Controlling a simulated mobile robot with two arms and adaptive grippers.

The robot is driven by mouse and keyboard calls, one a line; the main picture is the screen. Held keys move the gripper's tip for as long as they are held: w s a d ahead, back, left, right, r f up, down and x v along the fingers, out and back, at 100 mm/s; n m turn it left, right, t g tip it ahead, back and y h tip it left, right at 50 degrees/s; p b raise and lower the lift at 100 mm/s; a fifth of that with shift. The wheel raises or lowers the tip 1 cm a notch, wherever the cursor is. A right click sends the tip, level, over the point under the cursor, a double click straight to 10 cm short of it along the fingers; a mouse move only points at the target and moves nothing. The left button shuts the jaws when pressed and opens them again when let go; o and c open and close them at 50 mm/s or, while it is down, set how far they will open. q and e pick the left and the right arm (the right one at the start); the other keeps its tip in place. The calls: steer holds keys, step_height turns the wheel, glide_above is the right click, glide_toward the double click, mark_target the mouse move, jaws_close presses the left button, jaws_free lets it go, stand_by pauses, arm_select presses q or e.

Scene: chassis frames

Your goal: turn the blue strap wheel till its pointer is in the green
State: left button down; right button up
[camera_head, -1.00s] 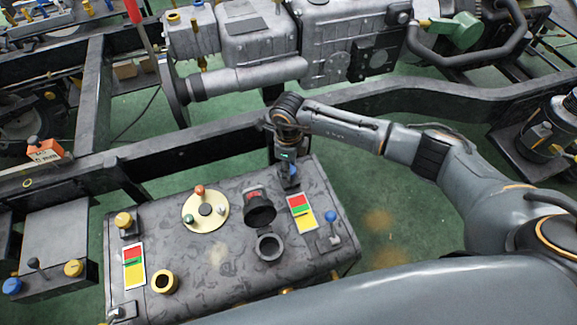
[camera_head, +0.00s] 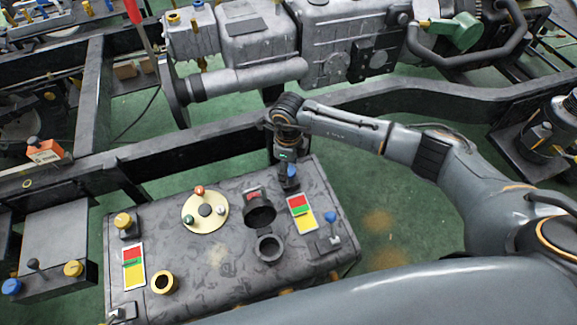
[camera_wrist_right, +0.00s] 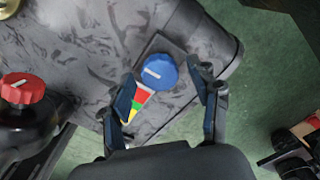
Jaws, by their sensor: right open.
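The blue strap wheel (camera_wrist_right: 160,71) is a round blue knob with a short white pointer mark on its left half. It sits on a dark plate near the tank's edge in the right wrist view. A small scale (camera_wrist_right: 136,105) with red, green and yellow parts lies below left of it, partly behind a finger; the pointer does not clearly line up with the green. My right gripper (camera_wrist_right: 163,78) is open, one finger on each side of the wheel; contact cannot be told. In the head view my right gripper (camera_head: 288,166) is over the tank's back edge and largely hides the wheel.
The dark frame rail (camera_head: 180,148) runs behind.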

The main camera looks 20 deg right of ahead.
mark_target(289, 170)
steer(key=shift+r, duration=0.2)
step_height(289, 170, up, 12)
steer(key=shift+f, duration=0.2)
stand_by(0.5)
